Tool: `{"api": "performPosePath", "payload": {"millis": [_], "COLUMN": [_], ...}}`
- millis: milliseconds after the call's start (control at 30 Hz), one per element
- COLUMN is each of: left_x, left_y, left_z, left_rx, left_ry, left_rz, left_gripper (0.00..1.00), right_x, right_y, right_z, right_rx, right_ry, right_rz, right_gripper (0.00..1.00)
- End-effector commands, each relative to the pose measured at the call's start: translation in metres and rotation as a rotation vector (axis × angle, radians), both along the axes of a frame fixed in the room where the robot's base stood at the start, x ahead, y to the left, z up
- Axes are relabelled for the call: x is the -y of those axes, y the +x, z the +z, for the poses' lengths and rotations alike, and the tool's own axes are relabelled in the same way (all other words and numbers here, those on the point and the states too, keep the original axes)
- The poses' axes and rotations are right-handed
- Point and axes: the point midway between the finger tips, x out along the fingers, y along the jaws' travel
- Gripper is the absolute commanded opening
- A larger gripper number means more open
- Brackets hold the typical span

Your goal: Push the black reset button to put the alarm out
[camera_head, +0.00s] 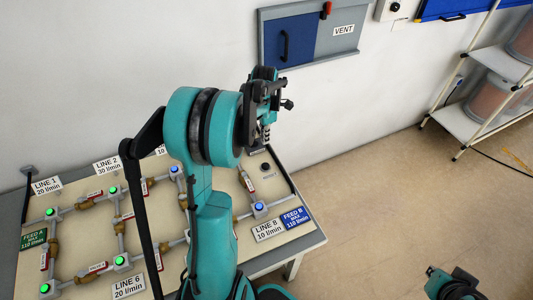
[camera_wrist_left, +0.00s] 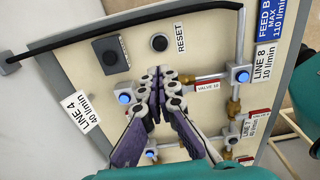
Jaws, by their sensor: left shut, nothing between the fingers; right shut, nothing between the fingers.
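The black reset button (camera_wrist_left: 159,42) is a round knob on the beige panel, beside its RESET label (camera_wrist_left: 180,38) in the left wrist view. In the head view the button (camera_head: 265,167) shows near the panel's back right. My left gripper (camera_wrist_left: 166,75) is shut and empty; its fingertips appear just below the button in the left wrist view, with no contact visible. In the head view the left gripper (camera_head: 266,132) hangs over the panel's back edge. My right gripper (camera_head: 462,290) is partly cut off at the bottom right, away from the panel.
A dark square box with a round piece (camera_wrist_left: 110,56) sits left of the button. Pipes, red-tagged valves such as VALVE 10 (camera_wrist_left: 207,87) and blue-lit nodes (camera_wrist_left: 243,76) crowd the panel nearby. A black bar (camera_wrist_left: 140,16) runs along its edge. A wall cabinet (camera_head: 300,40) hangs behind.

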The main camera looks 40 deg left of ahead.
Motion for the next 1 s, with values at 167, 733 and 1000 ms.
{"api": "performPosePath", "payload": {"millis": [167, 733, 1000], "left_x": [0.0, 0.0, 0.0], "left_y": [0.0, 0.0, 0.0], "left_z": [-0.027, -0.13, -0.137], "left_rx": [0.001, 0.001, 0.001], "left_ry": [0.0, 0.0, 0.0], "left_rz": [-0.001, -0.001, -0.001], "left_gripper": [0.0, 0.0, 0.0], "right_x": [0.0, 0.0, 0.0], "right_y": [0.0, 0.0, 0.0], "right_z": [-0.009, -0.042, -0.044], "right_rx": [0.0, 0.0, 0.0], "right_ry": [0.0, 0.0, 0.0], "right_rz": [0.0, 0.0, 0.0], "right_gripper": [0.0, 0.0, 0.0]}}
